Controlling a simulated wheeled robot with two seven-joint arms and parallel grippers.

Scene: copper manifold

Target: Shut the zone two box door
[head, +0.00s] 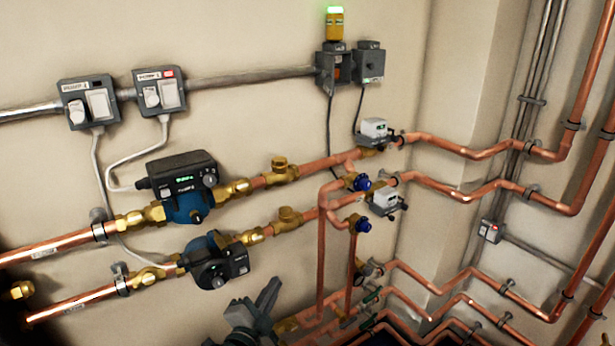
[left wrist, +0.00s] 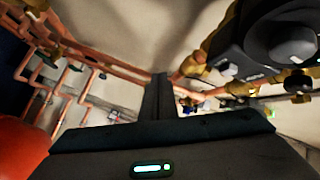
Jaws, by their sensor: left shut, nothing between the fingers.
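No label that I can read names the zone two box, so I cannot tell which box it is. Two small grey boxes hang side by side on the back wall: a left box (head: 332,70) with an orange part, and a right box (head: 370,64) with a small green light. A white-topped valve head (head: 374,128) sits on the upper copper pipe, and a second valve head (head: 386,200) sits below it. My left gripper (head: 268,292) is shut and empty at the bottom, below the pumps and away from these boxes. Its closed fingers show in the left wrist view (left wrist: 158,95). My right gripper is out of view.
An upper pump (head: 186,192) and a lower pump (head: 212,262) stand out from the wall above my left gripper. Copper pipes (head: 322,260) run down close to its right. Two switch boxes (head: 90,102) (head: 158,90) are at upper left.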

